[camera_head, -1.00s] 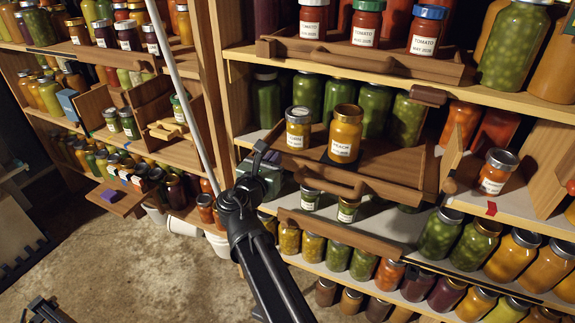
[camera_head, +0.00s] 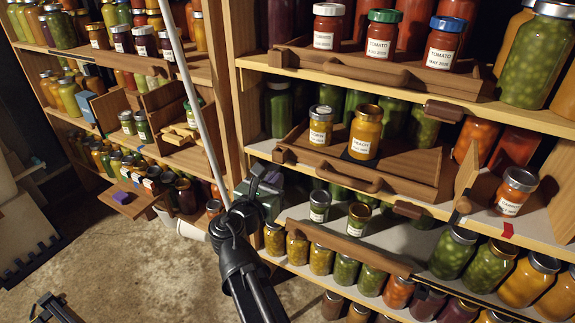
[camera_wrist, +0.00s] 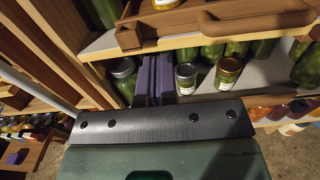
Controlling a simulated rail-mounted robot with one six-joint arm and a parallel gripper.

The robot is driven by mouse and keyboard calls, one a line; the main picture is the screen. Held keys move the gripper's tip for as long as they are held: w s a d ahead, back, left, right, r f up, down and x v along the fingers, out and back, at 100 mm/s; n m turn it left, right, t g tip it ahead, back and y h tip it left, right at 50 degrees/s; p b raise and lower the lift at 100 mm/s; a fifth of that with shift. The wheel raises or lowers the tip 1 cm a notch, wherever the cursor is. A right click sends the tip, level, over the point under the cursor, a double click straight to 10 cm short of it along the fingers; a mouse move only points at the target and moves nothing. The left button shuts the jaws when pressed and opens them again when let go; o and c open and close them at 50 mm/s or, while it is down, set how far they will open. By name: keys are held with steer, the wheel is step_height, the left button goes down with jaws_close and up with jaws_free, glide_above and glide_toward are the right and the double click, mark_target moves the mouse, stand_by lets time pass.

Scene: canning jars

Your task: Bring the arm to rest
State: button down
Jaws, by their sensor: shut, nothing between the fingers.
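My gripper (camera_head: 268,192) hangs in front of the right-hand shelf unit, at the end of my black arm in the head view. In the wrist view my gripper's two dark fingers (camera_wrist: 154,76) lie side by side, shut with nothing between them. Beyond them is a green jar with a grey lid (camera_wrist: 123,74). Two small labelled jars, one silver-lidded (camera_wrist: 186,78) and one gold-lidded (camera_wrist: 227,73), stand to the right of the fingers. I cannot tell whether the fingertips touch anything.
A wooden tray (camera_head: 410,165) above and right of my gripper holds a corn jar (camera_head: 320,127) and a peach jar (camera_head: 365,133). Shelf posts stand close on the left. Concrete floor (camera_head: 140,265) is open at lower left.

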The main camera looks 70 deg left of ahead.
steer(key=v, duration=0.3)
